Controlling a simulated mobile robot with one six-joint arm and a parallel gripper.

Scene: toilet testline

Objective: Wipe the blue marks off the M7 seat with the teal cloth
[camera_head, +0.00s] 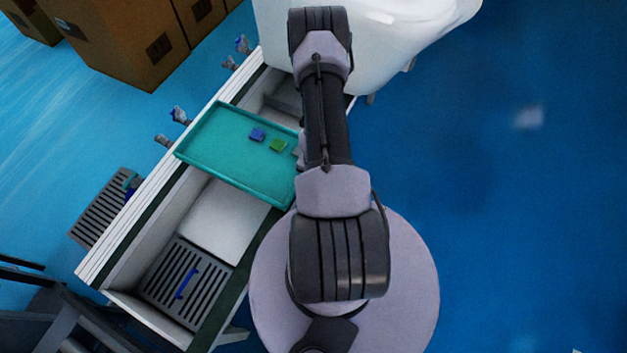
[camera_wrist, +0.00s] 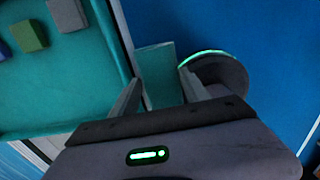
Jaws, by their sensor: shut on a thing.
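My gripper (camera_wrist: 159,80) is in the wrist view with a teal piece, the cloth (camera_wrist: 156,62), between its two fingers. The fingers are shut on it, beside the teal tray's edge. In the head view my arm hides the gripper and the cloth. A large white glossy toilet-like body (camera_head: 405,25) stands at the top of the head view, partly behind my arm and cut by the frame. I cannot tell whether it is the M7 seat. No blue marks are visible on it.
A teal tray (camera_head: 215,150) lies across a long white trough (camera_head: 125,255), holding a blue block (camera_head: 257,134) and a green block (camera_head: 278,145). A grey block (camera_wrist: 67,14) also shows. A dark grate (camera_head: 165,290) holds a blue handle. Cardboard boxes (camera_head: 110,40) stand upper left. Blue floor at right is clear.

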